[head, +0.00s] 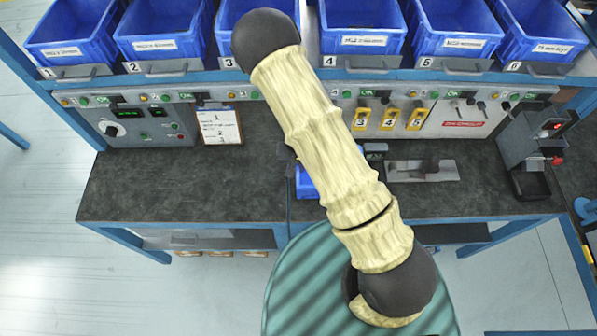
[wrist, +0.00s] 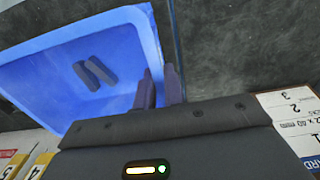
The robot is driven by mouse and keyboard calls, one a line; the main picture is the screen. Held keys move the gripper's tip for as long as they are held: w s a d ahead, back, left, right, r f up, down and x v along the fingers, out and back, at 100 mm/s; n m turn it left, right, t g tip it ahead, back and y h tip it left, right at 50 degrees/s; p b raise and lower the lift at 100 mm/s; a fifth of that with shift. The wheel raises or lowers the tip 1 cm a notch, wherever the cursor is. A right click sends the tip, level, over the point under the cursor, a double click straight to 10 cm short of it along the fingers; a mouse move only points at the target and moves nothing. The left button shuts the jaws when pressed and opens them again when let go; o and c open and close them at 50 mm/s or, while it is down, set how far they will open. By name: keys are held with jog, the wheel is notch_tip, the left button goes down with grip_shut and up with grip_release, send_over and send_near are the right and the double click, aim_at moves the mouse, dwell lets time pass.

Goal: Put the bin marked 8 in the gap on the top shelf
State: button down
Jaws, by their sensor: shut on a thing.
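A blue bin (wrist: 60,75) fills the left of the wrist view, with two dark grey blocks (wrist: 95,75) inside. My gripper (wrist: 159,82) is shut on its side wall, one finger inside and one outside. In the head view only a small part of a blue bin (head: 307,183) shows beside my arm, low over the dark bench. My arm hides the rest of it and my gripper there. No number on the held bin can be read. A gap on the top shelf cannot be made out; my arm covers the middle of the visible shelf.
Blue bins stand on the shelf (head: 190,76) above plates numbered 1 to 6. Below are a control panel (head: 140,125), a clipboard (head: 219,126), yellow tags (head: 389,119) and a grey fixture (head: 422,170). A dark device (head: 533,140) stands at right. The bench's left (head: 170,185) is clear.

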jog(key=shift+f+b, duration=1.05)
jog(key=shift+f, duration=0.8)
jog(key=shift+f, duration=0.1)
jog(key=c, duration=1.5)
grip_release()
notch_tip(320, 180, up, 12)
jog(key=p, duration=0.5)
